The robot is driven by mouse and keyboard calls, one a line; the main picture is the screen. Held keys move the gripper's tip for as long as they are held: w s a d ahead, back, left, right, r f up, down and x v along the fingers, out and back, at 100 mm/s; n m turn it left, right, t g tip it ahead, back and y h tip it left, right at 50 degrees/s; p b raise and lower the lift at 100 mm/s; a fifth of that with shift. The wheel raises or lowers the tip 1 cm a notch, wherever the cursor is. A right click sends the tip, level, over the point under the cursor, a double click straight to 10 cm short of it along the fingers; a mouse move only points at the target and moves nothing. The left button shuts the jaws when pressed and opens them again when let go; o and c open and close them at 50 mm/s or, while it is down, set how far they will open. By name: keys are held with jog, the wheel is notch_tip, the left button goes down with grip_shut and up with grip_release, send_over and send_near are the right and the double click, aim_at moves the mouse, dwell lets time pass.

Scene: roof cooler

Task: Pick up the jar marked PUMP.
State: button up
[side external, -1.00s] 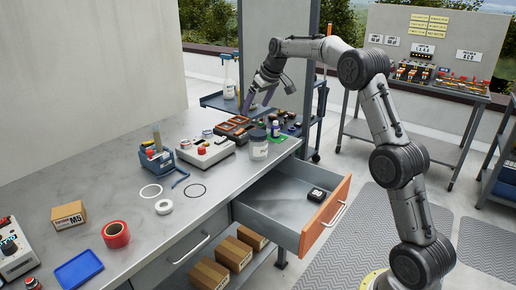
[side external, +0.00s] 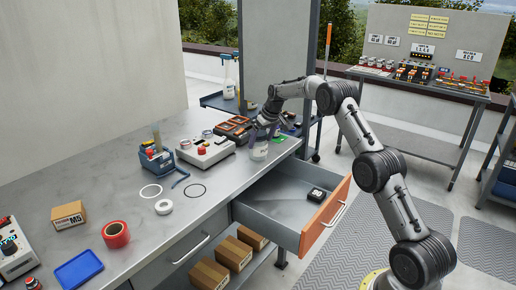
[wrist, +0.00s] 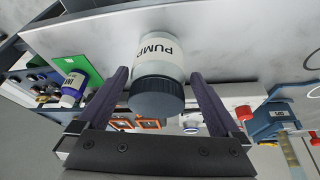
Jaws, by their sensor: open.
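The jar marked PUMP (wrist: 160,62) is a clear jar with a white label and a dark ribbed lid. In the wrist view it lies between the two fingers of my gripper (wrist: 160,100), with a gap visible on each side. In the side view the jar (side external: 259,151) stands upright on the bench near its right edge, its upper part hidden by my gripper (side external: 264,135). My gripper is open, with its fingers around the jar's top.
A control box (side external: 205,152) with a red button stands left of the jar. A small bottle with a purple cap (wrist: 73,88) stands near a green board (wrist: 72,66). An open drawer (side external: 285,205) with a black item juts out below the bench edge.

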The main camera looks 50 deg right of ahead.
aim_at(259, 147)
jog(key=shift+x, duration=2.4)
jog(key=shift+s, duration=0.15)
jog(key=c, duration=1.1)
